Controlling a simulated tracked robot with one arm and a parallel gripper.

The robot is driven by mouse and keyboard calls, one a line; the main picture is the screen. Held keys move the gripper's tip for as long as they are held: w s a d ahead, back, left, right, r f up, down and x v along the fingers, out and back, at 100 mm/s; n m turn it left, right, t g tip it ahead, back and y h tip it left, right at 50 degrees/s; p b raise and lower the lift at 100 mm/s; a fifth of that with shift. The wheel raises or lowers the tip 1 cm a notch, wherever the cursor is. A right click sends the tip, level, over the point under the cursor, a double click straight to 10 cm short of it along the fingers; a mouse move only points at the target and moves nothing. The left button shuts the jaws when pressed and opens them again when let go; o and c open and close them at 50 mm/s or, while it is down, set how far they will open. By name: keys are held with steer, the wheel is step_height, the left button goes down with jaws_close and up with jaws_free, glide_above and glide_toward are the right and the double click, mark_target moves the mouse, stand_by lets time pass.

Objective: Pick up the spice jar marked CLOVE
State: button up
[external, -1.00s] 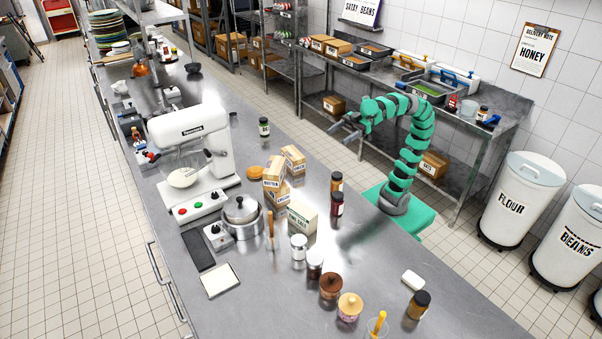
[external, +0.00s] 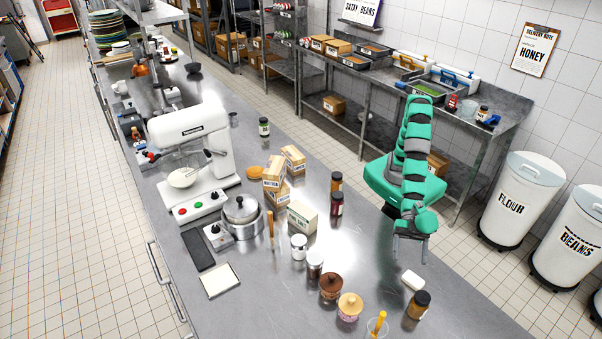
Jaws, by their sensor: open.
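Several spice jars stand on the steel counter (external: 330,262), and their labels are too small for me to tell which one is marked CLOVE. Two dark red-brown jars with labels stand near the counter's far edge, one behind (external: 336,182) and one in front (external: 336,204). A jar with a green-looking content and pale label (external: 264,127) stands farther back. My gripper (external: 410,260) is open and empty, fingers pointing down, above and behind the near right jar and apart from it.

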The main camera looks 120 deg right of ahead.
steer(key=s+a+f, duration=0.2)
steer(key=s+a, duration=0.1)
glide_toward(422, 304)
step_height(422, 304, down, 3)
steer(key=w+a, duration=0.3)
steer(key=shift+n+g+y, duration=0.3)
steer(key=shift+g, duration=0.1)
steer(key=shift+f+p+x, duration=0.15)
steer(key=shift+x, duration=0.95)
steer(key=shift+f+p+x, duration=0.15)
steer(key=shift+x, duration=0.95)
steer(key=shift+w+f, duration=0.1)
steer(key=shift+w, duration=0.05)
steer(key=shift+c, duration=0.3)
steer(key=c, duration=1.2)
steer(key=shift+o, duration=0.2)
steer(key=shift+r, duration=0.2)
